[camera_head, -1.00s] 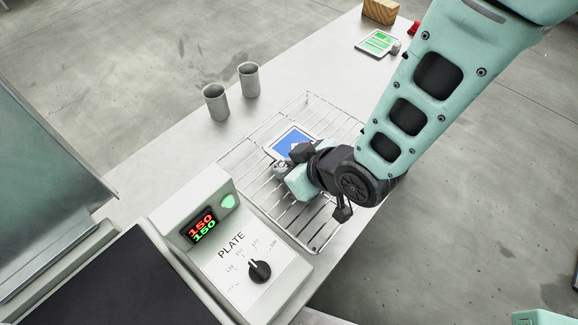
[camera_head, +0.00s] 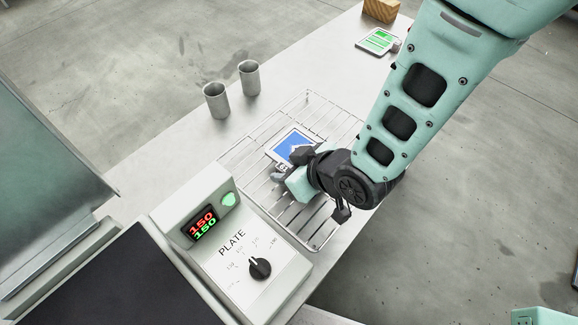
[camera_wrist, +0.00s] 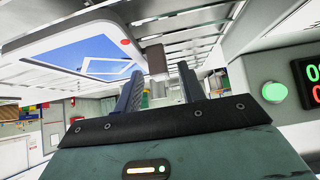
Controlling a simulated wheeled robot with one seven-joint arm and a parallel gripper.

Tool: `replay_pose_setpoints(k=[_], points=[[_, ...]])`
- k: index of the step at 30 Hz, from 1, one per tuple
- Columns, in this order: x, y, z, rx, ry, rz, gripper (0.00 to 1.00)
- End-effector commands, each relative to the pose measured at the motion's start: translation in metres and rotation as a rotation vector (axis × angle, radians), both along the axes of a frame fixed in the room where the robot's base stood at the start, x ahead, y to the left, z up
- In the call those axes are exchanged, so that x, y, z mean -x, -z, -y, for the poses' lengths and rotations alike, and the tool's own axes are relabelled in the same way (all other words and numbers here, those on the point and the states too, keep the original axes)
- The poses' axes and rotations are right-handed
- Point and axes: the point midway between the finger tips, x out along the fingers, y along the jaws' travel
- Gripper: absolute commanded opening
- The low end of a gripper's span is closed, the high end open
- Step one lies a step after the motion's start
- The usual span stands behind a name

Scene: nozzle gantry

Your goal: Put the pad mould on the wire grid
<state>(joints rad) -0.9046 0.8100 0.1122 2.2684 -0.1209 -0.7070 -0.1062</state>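The pad mould (camera_head: 288,143) is a flat white-framed plate with a blue face and a white outline on it. It lies on the wire grid (camera_head: 256,134), which rests on the pale worktop. My gripper (camera_head: 283,172) is low over the grid, just below the mould in the head view, partly hidden by my wrist. In the wrist view the mould (camera_wrist: 85,50) has a brownish tab (camera_wrist: 157,60) in line with the gap between my fingertips (camera_wrist: 160,72). Clear space shows on both sides of the tab, so the fingers are open and not gripping it.
A plate controller (camera_head: 232,235) with a lit display and knob stands beside the grid's lower left. Two grey cups (camera_head: 231,90) stand beyond the grid. A green-screened device (camera_head: 377,41) and a wooden block (camera_head: 381,10) are at the far end.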

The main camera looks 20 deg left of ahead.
Motion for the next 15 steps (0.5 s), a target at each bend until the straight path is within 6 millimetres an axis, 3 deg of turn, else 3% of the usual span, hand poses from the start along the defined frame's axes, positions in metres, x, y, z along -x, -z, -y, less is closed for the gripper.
replay_pose_setpoints(k=[15], points=[[0.022,-0.060,0.055,-0.003,0.001,0.003,0.40]])
